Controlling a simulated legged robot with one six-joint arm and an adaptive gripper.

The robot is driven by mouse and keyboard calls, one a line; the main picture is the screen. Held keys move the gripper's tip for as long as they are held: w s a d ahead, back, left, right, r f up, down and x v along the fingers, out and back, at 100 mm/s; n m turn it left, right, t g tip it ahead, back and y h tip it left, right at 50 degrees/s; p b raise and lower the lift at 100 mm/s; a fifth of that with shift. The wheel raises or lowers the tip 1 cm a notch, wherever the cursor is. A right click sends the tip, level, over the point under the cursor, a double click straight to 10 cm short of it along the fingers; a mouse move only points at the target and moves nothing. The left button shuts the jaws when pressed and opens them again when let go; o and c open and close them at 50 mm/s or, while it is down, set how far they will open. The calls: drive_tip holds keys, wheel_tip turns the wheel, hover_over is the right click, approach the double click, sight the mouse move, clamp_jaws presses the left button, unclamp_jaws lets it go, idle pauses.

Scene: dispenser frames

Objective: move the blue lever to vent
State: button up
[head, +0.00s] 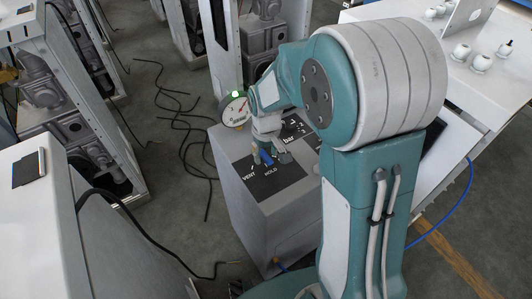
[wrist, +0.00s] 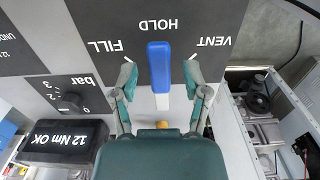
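The blue lever (wrist: 160,66) stands between my two fingers in the wrist view and lines up with the HOLD label (wrist: 159,25). The FILL label (wrist: 106,46) is to its left and the VENT label (wrist: 214,41) to its right, all upside down there. My gripper (wrist: 161,78) is open, with a gap between each finger and the lever. In the head view the lever (head: 266,157) shows as a small blue piece beside my gripper (head: 273,152), low over the dark panel (head: 262,179). My arm hides part of the panel.
A round gauge (head: 235,109) with a green light stands at the back of the grey cabinet (head: 279,225). A knob marked bar (wrist: 71,102) and a black block reading 12 Nm OK (wrist: 65,140) lie left in the wrist view. Black cables (head: 190,145) cross the floor.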

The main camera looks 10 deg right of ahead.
clamp_jaws()
drive_tip(key=shift+a, duration=0.1)
drive_tip(key=a+m, duration=0.1)
drive_tip(key=m, duration=0.1)
drive_tip(key=a+m, duration=0.1)
drive_tip(key=m, duration=0.1)
drive_tip(key=shift+s, duration=0.15)
drive_tip(key=shift+w+a+m, duration=0.1)
drive_tip(key=shift+a+m, duration=0.4)
drive_tip(key=shift+m, duration=0.5)
drive_tip(key=shift+w+a+m, duration=0.1)
drive_tip(key=shift+a+m, duration=0.35)
drive_tip(key=shift+m, duration=0.55)
drive_tip(key=shift+o, duration=1.5)
unclamp_jaws()
drive_tip(key=shift+a, duration=0.1)
